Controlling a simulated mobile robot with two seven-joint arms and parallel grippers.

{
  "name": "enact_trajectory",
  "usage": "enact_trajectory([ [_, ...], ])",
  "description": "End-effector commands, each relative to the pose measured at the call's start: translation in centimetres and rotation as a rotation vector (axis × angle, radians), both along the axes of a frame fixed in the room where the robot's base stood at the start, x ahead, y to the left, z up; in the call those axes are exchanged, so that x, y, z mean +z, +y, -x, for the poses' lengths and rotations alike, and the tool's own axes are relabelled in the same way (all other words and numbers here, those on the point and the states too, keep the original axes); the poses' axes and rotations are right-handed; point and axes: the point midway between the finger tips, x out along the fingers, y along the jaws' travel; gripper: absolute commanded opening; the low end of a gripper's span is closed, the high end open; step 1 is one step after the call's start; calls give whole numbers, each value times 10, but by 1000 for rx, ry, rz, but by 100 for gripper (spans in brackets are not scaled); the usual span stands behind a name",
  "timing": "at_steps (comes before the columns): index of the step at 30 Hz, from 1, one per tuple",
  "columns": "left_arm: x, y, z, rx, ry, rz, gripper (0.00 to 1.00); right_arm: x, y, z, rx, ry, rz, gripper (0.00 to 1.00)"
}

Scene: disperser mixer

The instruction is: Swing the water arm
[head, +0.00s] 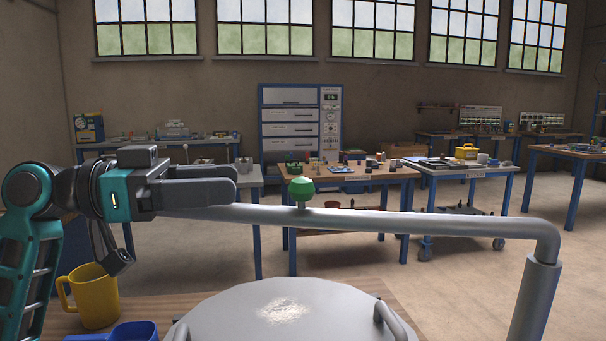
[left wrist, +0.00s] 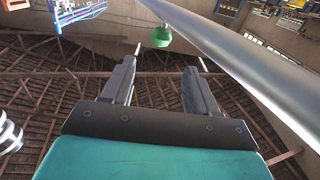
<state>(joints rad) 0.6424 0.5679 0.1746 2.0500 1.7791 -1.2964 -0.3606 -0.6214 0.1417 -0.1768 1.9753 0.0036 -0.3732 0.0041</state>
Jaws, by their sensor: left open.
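The water arm (head: 410,222) is a grey pipe that runs level across the head view and bends down at the right into a thicker upright (head: 535,295). A round green knob (head: 302,189) stands on a short stem on top of it. My left gripper (head: 234,182) is open, its fingers pointing right, to the left of the knob and apart from it. In the left wrist view, nothing is between the fingers (left wrist: 170,60). The knob (left wrist: 162,38) is beyond the tips, and the pipe (left wrist: 235,70) passes to the right. The pipe's left end is hidden behind the gripper.
A grey round lid (head: 235,315) with a pale patch and handles lies below the pipe. A yellow mug (head: 95,297) and a blue container (head: 125,332) stand at the lower left on a wooden surface (head: 165,303). Workbenches stand farther back.

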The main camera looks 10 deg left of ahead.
Motion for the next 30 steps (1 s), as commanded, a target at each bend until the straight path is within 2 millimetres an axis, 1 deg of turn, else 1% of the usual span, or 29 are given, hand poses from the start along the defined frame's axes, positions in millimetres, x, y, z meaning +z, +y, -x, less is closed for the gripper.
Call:
enact_trajectory([
  [1,2,-10,-3,-5,0,1,59,3,0,1,-1,-1,0,0],
  [4,3,-31,-11,-6,-2,1,59,7,-1,0,-1,-7,2,0],
  [9,2,-63,-25,-5,1,2,59,6,-6,2,-8,-1,12,0],
  [12,2,-78,-31,-4,0,1,59,6,-9,2,-12,0,16,0],
  [15,1,-88,-36,-2,2,1,59,8,-10,1,-13,-6,17,0],
  [21,0,-98,-40,0,0,-1,59,9,-10,1,-13,-8,16,0],
  [28,0,-98,-41,0,0,-1,59,8,-9,2,-12,-6,17,0],
  [30,0,-98,-41,0,0,-1,53,8,-9,2,-11,-5,17,0],
])
